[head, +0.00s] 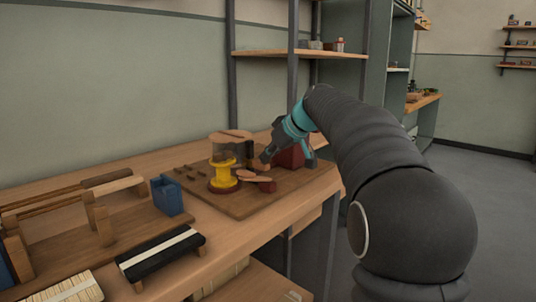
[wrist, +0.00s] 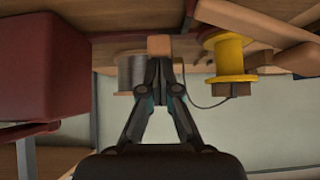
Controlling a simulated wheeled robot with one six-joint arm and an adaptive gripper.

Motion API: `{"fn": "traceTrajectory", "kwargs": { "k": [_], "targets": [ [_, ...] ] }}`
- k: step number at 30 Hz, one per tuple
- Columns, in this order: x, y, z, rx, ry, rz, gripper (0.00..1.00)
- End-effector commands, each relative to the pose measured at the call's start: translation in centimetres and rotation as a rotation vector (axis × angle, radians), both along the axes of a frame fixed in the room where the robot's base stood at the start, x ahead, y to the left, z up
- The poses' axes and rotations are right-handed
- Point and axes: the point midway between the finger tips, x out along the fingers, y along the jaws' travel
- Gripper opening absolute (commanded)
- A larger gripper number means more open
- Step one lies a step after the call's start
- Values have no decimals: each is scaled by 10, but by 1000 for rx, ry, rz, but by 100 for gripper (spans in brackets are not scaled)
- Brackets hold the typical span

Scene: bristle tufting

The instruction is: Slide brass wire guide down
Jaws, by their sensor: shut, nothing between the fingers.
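My gripper (head: 267,155) hangs over the right part of the wooden work board, right of the spools. In the wrist view my gripper (wrist: 160,64) has its fingers together, with nothing held. A small orange-brown block (wrist: 159,45) shows right at the fingertips; it may be the brass wire guide, but I cannot tell this or whether the fingers touch it. A grey wire spool (wrist: 131,70) lies behind the fingers, and a dark wire runs near the yellow spool.
A dark red box (head: 291,156) stands close behind my gripper. A blue holder (head: 167,196), a black brush-like block (head: 160,252) and a wooden rack (head: 100,215) fill the bench's left.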

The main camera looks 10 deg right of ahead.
Motion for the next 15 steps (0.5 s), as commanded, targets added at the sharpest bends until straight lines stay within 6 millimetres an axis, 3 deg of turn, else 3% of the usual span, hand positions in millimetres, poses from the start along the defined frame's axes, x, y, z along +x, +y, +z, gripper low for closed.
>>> {"fn": "traceTrajectory", "kwargs": {
  "k": [1,3,15],
  "targets": [
    [0,0,-14,0,1,-1,0],
    [0,0,-20,0,1,-1,0],
    [0,0,-24,-1,12,2,0]
  ]
}}
